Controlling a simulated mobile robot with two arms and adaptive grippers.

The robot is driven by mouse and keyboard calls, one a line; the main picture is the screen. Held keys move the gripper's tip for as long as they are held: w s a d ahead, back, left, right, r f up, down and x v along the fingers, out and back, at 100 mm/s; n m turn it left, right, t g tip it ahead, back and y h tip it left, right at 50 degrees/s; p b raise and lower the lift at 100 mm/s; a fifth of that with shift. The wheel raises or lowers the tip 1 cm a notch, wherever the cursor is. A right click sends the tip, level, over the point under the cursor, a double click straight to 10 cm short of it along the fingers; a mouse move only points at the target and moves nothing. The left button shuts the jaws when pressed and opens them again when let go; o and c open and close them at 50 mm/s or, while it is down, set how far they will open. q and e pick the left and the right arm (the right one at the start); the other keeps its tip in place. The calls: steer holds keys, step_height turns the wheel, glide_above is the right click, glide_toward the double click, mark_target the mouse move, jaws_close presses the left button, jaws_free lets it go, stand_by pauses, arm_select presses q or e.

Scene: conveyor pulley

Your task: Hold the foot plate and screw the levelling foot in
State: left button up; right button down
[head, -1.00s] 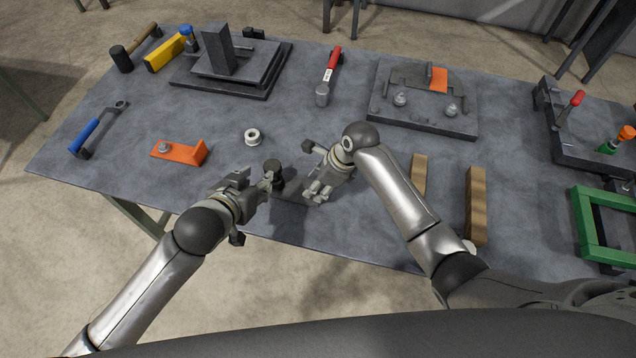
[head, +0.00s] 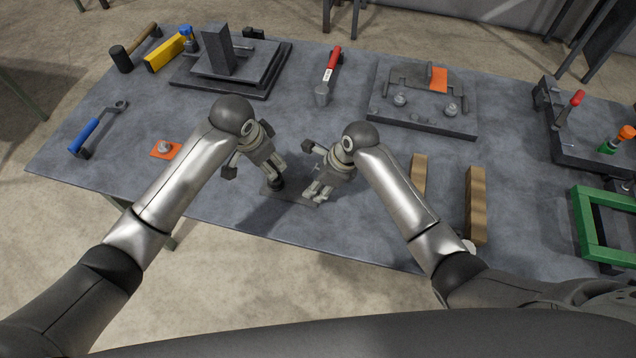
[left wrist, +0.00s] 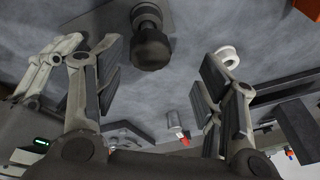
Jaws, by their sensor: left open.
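The foot plate (head: 292,197) is a thin grey plate lying near the front edge of the table. The levelling foot (left wrist: 150,45) is a dark, round, stepped piece standing on or at the plate's left part; in the head view my left fingers mostly hide it. My left gripper (head: 277,176) is open, pointing down over the foot. In the left wrist view its fingers are spread to either side of the foot, with gaps. My right gripper (head: 317,192) is at the plate's right part; whether its fingers close on the plate I cannot tell.
A white ring (left wrist: 228,56) lies beyond the foot, hidden in the head view by my left arm. An orange bracket (head: 160,155) is left of that arm. Wooden blocks (head: 475,205) lie to the right.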

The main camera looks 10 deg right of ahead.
mark_target(272, 165)
arm_select(q)
steer(key=r+m+g, duration=0.1)
steer(key=d+r+m+g, duration=0.1)
steer(key=r, duration=0.1)
steer(key=w+r+m+y, duration=0.1)
steer(key=r, duration=0.1)
steer(key=shift+d+r+m+g, duration=0.15)
steer(key=shift+m+g, duration=0.55)
steer(key=shift+m, duration=0.1)
steer(key=shift+f, duration=5.35)
steer(key=shift+c, duration=0.3)
